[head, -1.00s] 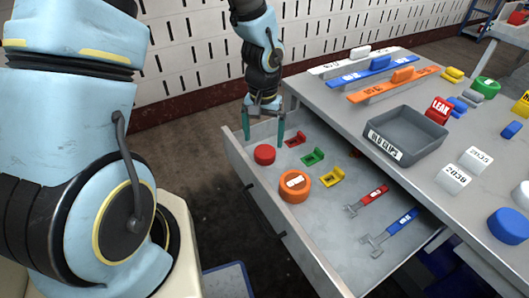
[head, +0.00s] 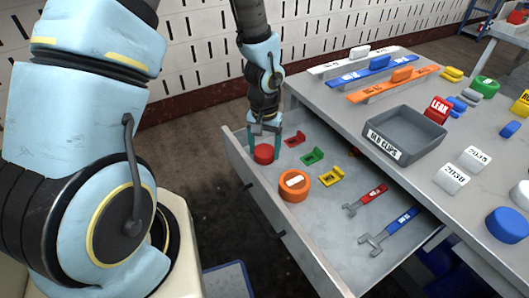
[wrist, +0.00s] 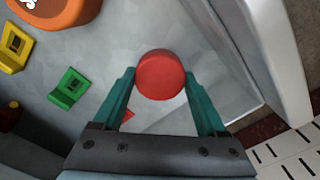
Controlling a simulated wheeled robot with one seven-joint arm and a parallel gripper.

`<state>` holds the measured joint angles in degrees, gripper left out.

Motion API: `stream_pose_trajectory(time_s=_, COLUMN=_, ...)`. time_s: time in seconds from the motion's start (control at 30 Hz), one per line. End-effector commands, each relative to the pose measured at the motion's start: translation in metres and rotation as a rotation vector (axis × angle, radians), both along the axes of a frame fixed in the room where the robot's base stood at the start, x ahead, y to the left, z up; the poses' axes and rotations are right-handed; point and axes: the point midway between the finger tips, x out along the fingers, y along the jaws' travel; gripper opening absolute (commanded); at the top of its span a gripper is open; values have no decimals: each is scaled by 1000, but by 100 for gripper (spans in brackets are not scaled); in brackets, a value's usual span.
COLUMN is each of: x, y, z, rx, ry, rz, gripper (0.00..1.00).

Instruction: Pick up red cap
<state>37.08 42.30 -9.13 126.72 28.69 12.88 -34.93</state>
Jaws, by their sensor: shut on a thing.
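The red cap (head: 264,154) is a short round cylinder in the far left corner of the open drawer (head: 310,242). It also shows in the wrist view (wrist: 160,75), between the tips of the two green fingers. My gripper (head: 264,148) points down over it, with one finger on each side. In the wrist view my gripper (wrist: 160,82) is shut on the cap. I cannot tell whether the cap touches the drawer floor.
The drawer's left wall (head: 236,158) is close to my gripper. A grey tray (head: 407,134) stands on the tabletop.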

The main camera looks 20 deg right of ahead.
Motion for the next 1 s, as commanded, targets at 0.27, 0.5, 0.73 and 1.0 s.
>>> stream_pose_trajectory(time_s=0.27, x=0, y=0, z=0, rx=0, ry=0, rz=0, gripper=26)
stream_pose_trajectory(time_s=0.5, x=0, y=0, z=1, rx=0, ry=0, rz=0, gripper=21)
stream_pose_trajectory(time_s=0.73, x=1, y=0, z=26, rx=-3, ry=-3, rz=2, gripper=21)
stream_pose_trajectory(time_s=1.0, x=1, y=0, z=78, rx=-3, ry=-3, rz=1, gripper=21)
